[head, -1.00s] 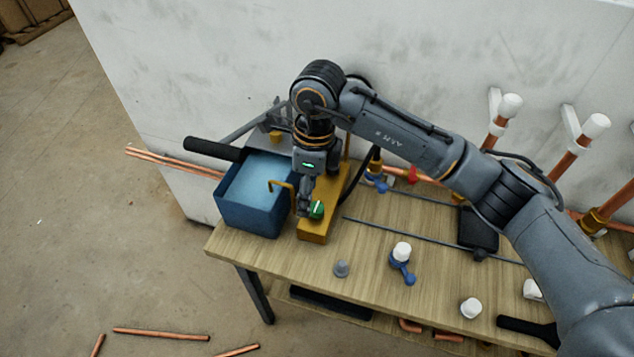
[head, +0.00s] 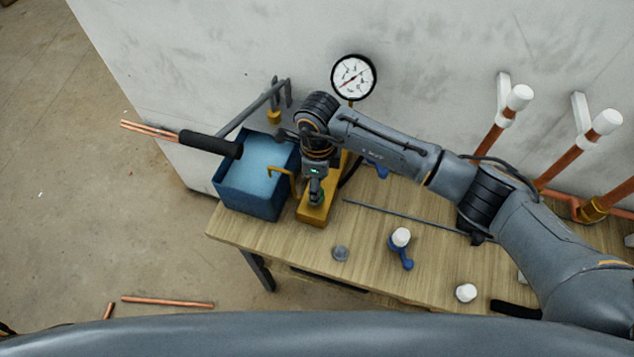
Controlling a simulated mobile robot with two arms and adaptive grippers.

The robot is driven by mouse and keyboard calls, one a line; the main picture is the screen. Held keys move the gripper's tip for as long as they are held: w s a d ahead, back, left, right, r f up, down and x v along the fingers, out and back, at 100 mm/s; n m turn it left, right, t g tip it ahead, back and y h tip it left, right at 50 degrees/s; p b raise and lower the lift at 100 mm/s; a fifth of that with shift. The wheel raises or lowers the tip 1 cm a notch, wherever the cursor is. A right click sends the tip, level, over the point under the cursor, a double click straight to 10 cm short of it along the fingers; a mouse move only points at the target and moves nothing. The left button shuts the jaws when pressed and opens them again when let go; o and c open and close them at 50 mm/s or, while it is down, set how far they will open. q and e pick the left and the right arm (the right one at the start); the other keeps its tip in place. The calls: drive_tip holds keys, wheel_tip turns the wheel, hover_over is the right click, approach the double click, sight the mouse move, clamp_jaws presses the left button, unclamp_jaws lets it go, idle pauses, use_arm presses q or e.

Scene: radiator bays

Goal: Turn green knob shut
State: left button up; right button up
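A pressure test pump stands at the left end of the wooden bench, with a blue water tank (head: 243,208) and a yellow base (head: 312,215). My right gripper (head: 316,198) points down over the front of this yellow base, right of the tank. The green knob is not visible now; the gripper covers the spot where it showed earlier. Whether the fingers touch or hold the knob cannot be seen. The small green light on my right wrist is not the knob. My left gripper is out of view.
A round gauge (head: 353,78) stands behind my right arm. The pump's black handle (head: 208,144) sticks out left over the tank. A blue-handled valve with a white cap (head: 401,239) and a grey fitting (head: 340,253) lie on the bench. Copper pipes rise at the right.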

drive_tip(key=shift+s+f, duration=0.1)
drive_tip(key=shift+f, duration=0.8)
drive_tip(key=c, duration=1.2)
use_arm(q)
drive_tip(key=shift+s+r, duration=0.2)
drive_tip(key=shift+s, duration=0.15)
use_arm(e)
drive_tip(key=shift+o, duration=0.2)
